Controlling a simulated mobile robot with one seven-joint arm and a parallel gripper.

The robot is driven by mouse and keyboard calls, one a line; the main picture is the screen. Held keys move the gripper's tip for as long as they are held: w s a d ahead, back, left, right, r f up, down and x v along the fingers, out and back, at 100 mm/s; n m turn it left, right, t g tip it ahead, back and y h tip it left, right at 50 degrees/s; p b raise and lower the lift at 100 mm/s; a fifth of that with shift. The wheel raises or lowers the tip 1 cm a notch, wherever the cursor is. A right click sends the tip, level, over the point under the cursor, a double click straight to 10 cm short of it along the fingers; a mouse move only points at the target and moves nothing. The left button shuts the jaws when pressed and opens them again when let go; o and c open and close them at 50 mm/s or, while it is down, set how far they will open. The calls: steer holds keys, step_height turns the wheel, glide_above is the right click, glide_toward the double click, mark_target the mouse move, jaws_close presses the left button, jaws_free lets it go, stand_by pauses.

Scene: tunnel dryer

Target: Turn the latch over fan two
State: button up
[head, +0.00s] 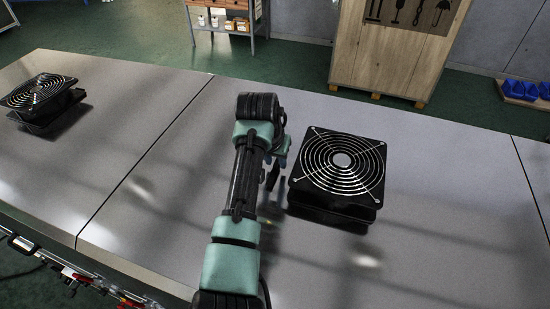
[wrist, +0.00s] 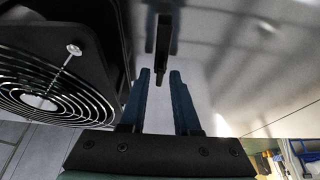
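A black fan (head: 340,165) with a round wire guard lies on the grey panel, just right of my arm; part of it fills the left of the wrist view (wrist: 45,75). I see no number on it. A dark, narrow lever, apparently the latch (wrist: 163,40), stands out from the panel beside this fan. My gripper (wrist: 160,72) is open, its two blue fingers apart. In the wrist view the lever's tip shows in the gap between the fingertips; I cannot tell whether they touch. In the head view my arm and wrist partly hide this spot.
A second black fan (head: 40,95) sits at the far left, beyond a panel seam. The panel around the near fan is mostly clear. A wooden cabinet (head: 390,55) and a small shelf with jars (head: 228,22) stand behind. Blue objects (head: 522,90) lie at the far right.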

jaws_close()
